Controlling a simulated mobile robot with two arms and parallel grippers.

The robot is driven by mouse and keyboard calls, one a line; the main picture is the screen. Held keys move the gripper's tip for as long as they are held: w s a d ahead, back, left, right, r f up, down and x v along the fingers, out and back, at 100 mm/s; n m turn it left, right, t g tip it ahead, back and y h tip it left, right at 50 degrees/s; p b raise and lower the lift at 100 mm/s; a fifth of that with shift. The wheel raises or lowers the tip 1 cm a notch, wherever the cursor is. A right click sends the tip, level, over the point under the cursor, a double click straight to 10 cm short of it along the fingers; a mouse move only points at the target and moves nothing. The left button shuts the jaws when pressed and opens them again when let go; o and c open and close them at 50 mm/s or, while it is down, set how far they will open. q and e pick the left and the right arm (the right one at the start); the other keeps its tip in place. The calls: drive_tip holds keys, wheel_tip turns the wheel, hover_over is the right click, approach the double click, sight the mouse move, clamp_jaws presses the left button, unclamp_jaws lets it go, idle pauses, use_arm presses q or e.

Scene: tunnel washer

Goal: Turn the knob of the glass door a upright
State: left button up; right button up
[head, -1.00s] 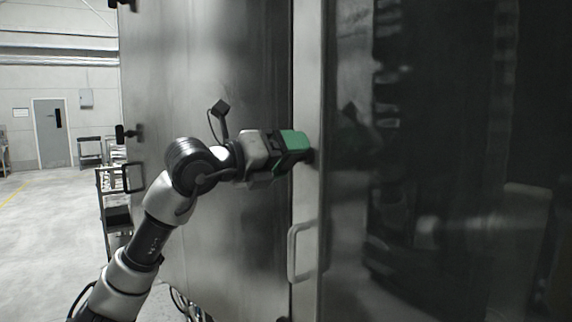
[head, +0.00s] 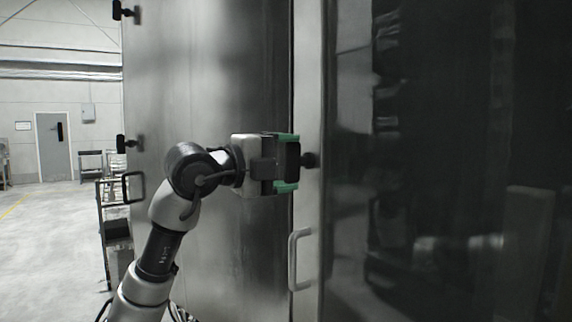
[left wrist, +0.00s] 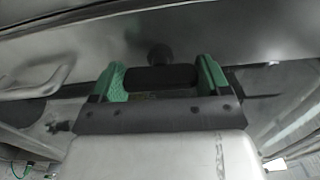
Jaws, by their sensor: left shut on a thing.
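The knob (head: 293,161) of the glass door is black, a short bar on a round stem at the door's left frame edge. In the head view the bar stands upright. My left gripper (head: 284,162) is shut on it, one green finger at the top end and one at the bottom end. In the left wrist view the knob (left wrist: 160,77) lies between the green fingers of my left gripper (left wrist: 163,80), its round stem behind it. The glass door (head: 430,150) is dark and fills the right side of the head view. My right gripper is not in view.
A door handle (head: 294,260) sits below the knob on the metal frame. A large steel panel (head: 215,90) stands behind my arm, with black knobs on its left edge (head: 122,144). A dark rack (head: 113,215) stands at the left. The floor (head: 45,240) there is clear.

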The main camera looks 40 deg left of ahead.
use_arm(q)
drive_tip(key=shift+n, duration=0.4)
drive_tip(key=o, duration=0.9)
drive_tip(key=b+v, duration=0.4)
drive_tip(key=v, duration=0.6)
drive_tip(key=shift+s+a+f, duration=0.1)
drive_tip(key=shift+s+a, duration=0.1)
drive_tip(key=shift+s, duration=0.1)
